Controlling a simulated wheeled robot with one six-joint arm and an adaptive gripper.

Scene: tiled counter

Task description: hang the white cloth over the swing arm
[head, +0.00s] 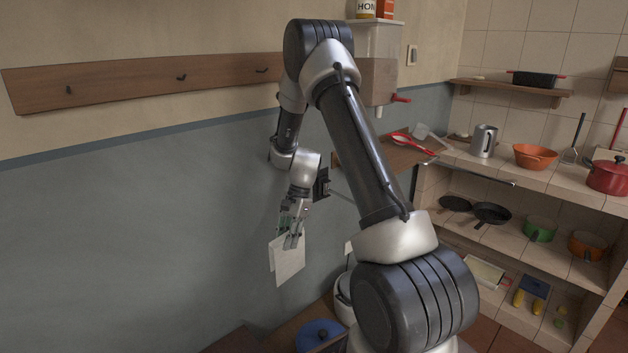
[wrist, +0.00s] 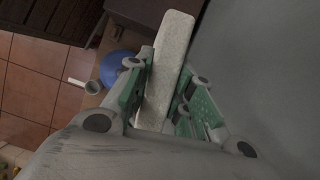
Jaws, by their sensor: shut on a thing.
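The white cloth (head: 289,262) hangs as a flat folded panel below my gripper (head: 293,228), in front of the blue-grey wall. My gripper is shut on its upper edge. In the wrist view the cloth (wrist: 170,65) is a pale strip between the green-padded fingers (wrist: 163,98). A thin metal bar (head: 470,174) runs in front of the counter, right of my arm. A thin grey rod (head: 343,196) shows beside my wrist, partly hidden by my arm. I cannot tell which of these is the swing arm. The cloth is apart from both.
A peg board (head: 150,85) is on the wall at the left. A dispenser with a red tap (head: 378,75) is behind my arm. A blue lid (head: 320,335) is low, below the cloth. The wall area left of my gripper is clear.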

